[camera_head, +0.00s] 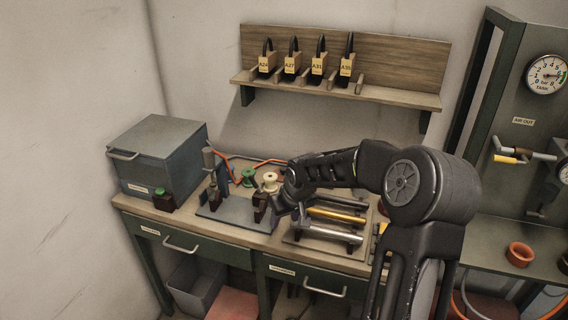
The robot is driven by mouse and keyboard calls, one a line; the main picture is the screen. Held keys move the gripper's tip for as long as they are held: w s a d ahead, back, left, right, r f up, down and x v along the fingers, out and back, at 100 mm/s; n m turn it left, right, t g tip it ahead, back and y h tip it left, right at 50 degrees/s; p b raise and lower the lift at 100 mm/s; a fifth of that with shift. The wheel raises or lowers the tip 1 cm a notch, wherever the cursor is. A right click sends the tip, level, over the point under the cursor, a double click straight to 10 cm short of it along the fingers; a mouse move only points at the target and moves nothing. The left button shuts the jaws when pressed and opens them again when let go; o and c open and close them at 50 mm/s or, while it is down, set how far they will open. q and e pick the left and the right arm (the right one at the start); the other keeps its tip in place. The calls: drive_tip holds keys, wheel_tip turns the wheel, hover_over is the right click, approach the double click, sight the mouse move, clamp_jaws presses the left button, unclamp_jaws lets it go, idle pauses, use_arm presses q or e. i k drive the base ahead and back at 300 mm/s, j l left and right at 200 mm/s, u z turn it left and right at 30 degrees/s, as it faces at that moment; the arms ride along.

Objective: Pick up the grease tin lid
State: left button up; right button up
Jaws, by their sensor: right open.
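My right arm reaches in from the right over the workbench. My right gripper (277,212) is at the right end of a grey fixture plate (238,213), beside a dark upright block (260,207). It is small and dark here; it is open, and I see nothing held in it. I cannot pick out a grease tin lid with certainty. My right arm hides part of the bench's right side. My left gripper is out of view.
A grey metal box (157,156) fills the back left corner. Green (248,176) and cream (270,181) spools stand behind the fixture. A rack of rods (335,216) lies right of the gripper. A shelf (335,91) with tagged padlocks hangs above.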

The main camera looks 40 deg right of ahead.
sight(280, 172)
drive_tip(key=i+l, duration=0.85)
drive_tip(key=l, duration=0.15)
